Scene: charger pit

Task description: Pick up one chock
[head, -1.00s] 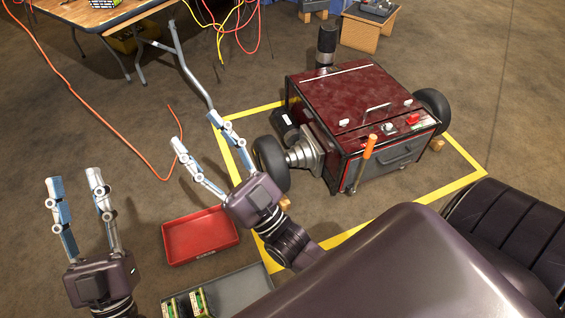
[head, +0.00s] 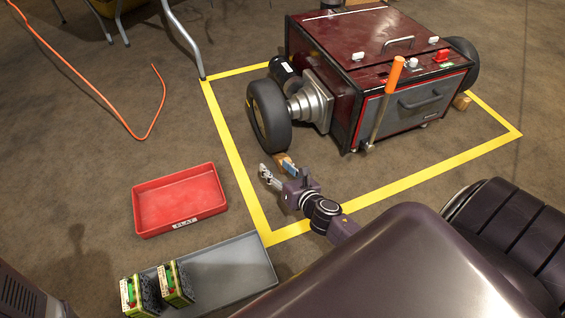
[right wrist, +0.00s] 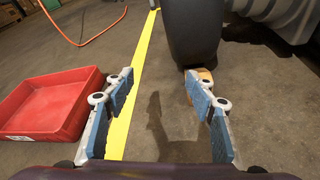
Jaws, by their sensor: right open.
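A small wooden chock (head: 281,158) lies on the floor at the foot of the cart's near left wheel (head: 268,116), partly hidden by my right gripper. In the right wrist view the chock (right wrist: 206,76) shows under the black tyre, partly behind the right-hand finger. A second chock (head: 461,103) sits by the cart's right wheel. My right gripper (head: 277,170) is low, just in front of the first chock. Its fingers (right wrist: 158,86) are apart, with bare floor between them. My left gripper is out of view.
The dark red cart (head: 372,60) stands inside a yellow floor outline (head: 238,166). A red tray (head: 178,200) lies left of the outline, with a grey tray (head: 235,270) holding two green-and-black boxes below it. An orange cable (head: 98,95) crosses the open floor.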

